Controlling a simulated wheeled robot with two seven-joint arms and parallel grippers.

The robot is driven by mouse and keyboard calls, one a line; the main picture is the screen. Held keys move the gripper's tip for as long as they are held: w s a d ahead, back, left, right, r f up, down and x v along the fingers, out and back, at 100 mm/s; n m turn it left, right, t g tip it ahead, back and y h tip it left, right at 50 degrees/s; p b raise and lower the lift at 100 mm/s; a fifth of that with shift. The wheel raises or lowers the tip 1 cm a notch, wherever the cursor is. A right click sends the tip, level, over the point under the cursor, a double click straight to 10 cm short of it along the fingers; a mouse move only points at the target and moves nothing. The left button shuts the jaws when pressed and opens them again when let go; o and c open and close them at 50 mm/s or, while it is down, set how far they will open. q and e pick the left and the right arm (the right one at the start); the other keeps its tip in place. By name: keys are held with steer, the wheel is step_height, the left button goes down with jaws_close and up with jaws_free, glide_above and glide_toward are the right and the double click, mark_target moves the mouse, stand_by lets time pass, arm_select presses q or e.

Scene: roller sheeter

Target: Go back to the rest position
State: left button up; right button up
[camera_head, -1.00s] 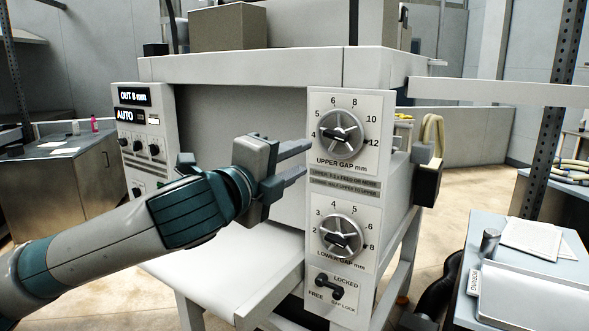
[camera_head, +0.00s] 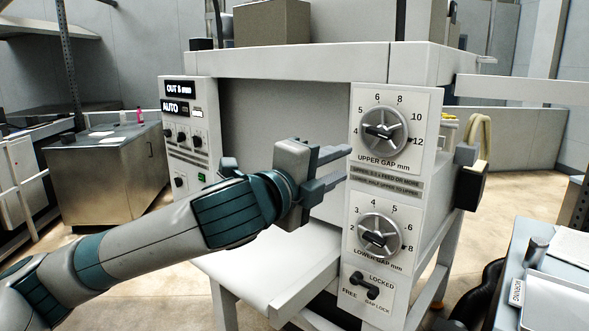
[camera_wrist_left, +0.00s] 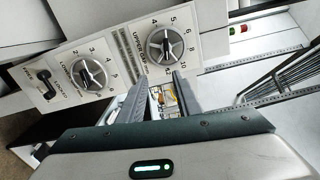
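The sheeter's front panel carries an upper gap dial (camera_head: 384,130) and a lower gap dial (camera_head: 379,236), each with a black pointer handle. Below them is the black gap lock lever (camera_head: 365,287). My left gripper (camera_head: 338,168) is level with the space between the dials, just left of the panel in the head view. Its two fingers are apart with nothing visible between them, and it appears clear of the dials. In the left wrist view, the spread fingers (camera_wrist_left: 160,102) show below the upper dial (camera_wrist_left: 165,46). My right gripper is not in view.
A white shelf (camera_head: 262,268) juts from the machine below my left arm. A control box (camera_head: 187,135) stands at its left. A metal cabinet (camera_head: 105,178) is farther left. A table (camera_head: 527,240) with papers is at the right. Bare floor shows between them.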

arm_select(q)
steer(key=s+a+f+n+g+y, duration=0.1)
steer(key=s+a+f+n+y, duration=0.3)
steer(key=f, duration=0.9)
steer(key=s+a+f+n+g+y, duration=0.1)
steer(key=s+a+f+n, duration=0.1)
steer(key=a+f+n, duration=0.9)
steer(key=s+a+f+n+g+y, duration=0.1)
steer(key=s+f+n+y, duration=0.15)
steer(key=f, duration=1.35)
steer(key=s+a+f+n+g+y, duration=0.25)
steer(key=s+a+f, duration=0.4)
steer(key=s, duration=0.35)
steer(key=s+a+f+n+g+y, duration=0.1)
steer(key=s+a+f+n+g, duration=0.15)
steer(key=s+a+f, duration=0.55)
steer(key=s+a+f+n+g+y, duration=0.15)
steer(key=s+a+f+n, duration=0.35)
steer(key=s, duration=0.7)
step_height(320, 180, down, 30)
steer(key=d+m+g, duration=0.1)
steer(key=d+m, duration=0.1)
steer(key=s+a+f+g, duration=0.1)
steer(key=s+a+f, duration=0.2)
steer(key=s+f, duration=1.4)
steer(key=shift+s, duration=0.75)
steer(key=shift+g, duration=0.25)
